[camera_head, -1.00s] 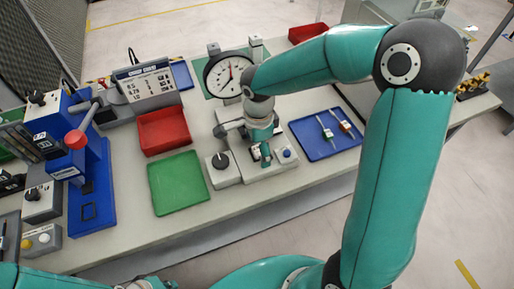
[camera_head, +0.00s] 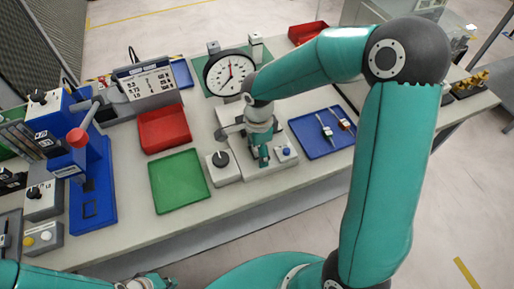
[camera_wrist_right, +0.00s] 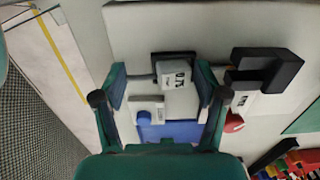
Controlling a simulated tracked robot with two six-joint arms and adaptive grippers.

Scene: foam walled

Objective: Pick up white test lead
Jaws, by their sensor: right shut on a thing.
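My right gripper (camera_head: 259,157) points down over a grey fixture (camera_head: 262,168) on the bench. In the right wrist view my right gripper (camera_wrist_right: 162,85) has its fingers on either side of a white labelled piece (camera_wrist_right: 173,74) with a grey rod at its left. It is shut on this piece, which looks like the white test lead; the contact is hard to see. A lead with a white body (camera_head: 326,131) and one with a red part (camera_head: 344,124) lie in the blue tray (camera_head: 315,150). My left gripper (camera_head: 150,284) is cut off at the bottom edge.
A round dial gauge (camera_head: 229,73) stands behind the fixture. A red tray (camera_head: 163,128) and an empty green tray (camera_head: 179,181) lie left of it. A grey knob box (camera_head: 222,168) stands beside the fixture. A blue press (camera_head: 92,190) stands at the left.

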